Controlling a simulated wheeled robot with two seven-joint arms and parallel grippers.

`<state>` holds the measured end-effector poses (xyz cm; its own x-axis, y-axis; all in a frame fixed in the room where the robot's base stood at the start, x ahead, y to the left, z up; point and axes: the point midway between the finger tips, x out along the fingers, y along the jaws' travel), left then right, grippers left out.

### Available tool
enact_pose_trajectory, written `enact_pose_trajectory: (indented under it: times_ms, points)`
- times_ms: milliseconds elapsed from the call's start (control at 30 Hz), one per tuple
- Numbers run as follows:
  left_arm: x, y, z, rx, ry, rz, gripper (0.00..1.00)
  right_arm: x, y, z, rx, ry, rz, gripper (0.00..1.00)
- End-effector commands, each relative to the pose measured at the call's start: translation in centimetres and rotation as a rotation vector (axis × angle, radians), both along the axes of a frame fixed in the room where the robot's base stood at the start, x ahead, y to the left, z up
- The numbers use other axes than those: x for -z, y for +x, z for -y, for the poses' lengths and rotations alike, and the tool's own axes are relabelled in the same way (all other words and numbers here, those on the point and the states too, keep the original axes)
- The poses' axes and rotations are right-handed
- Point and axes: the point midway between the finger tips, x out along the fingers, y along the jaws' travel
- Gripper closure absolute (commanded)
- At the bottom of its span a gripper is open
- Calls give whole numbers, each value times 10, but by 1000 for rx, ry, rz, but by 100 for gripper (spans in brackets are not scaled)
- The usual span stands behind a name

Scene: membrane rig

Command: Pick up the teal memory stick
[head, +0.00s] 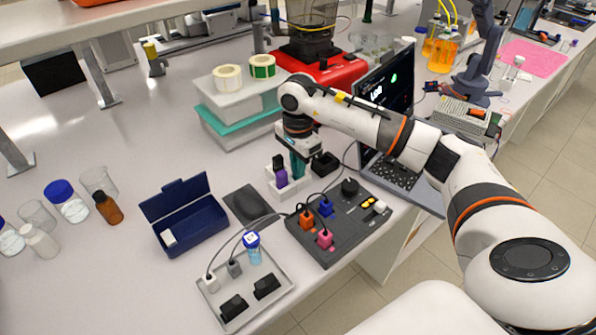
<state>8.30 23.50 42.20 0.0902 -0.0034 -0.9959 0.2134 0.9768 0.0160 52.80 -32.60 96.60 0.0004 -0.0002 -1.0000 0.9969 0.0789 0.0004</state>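The teal memory stick (298,166) stands upright at the white holder (279,185), just right of a purple stick (281,177). My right gripper (297,150) points down right over the teal stick, its fingers at the stick's upper part. The gripper body hides the stick's top, and the fingers are too small and dark to tell whether they are closed on it. I cannot tell whether the stick is still seated in the holder. My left gripper is not in view.
A dark block (325,164) sits close right of the stick. A plug panel (345,228), grey tray (240,300), open blue case (186,220) and black pad (247,204) lie in front. A laptop (400,165) stands right; stacked boxes (236,105) stand behind. Free bench lies left.

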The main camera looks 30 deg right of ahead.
Motion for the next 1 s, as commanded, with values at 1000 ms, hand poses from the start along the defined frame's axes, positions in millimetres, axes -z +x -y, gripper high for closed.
enact_pose_trajectory:
  times_ms: [1000]
  points:
    - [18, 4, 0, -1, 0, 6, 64, -98, 0, 0, 1, 1, 0, 100]
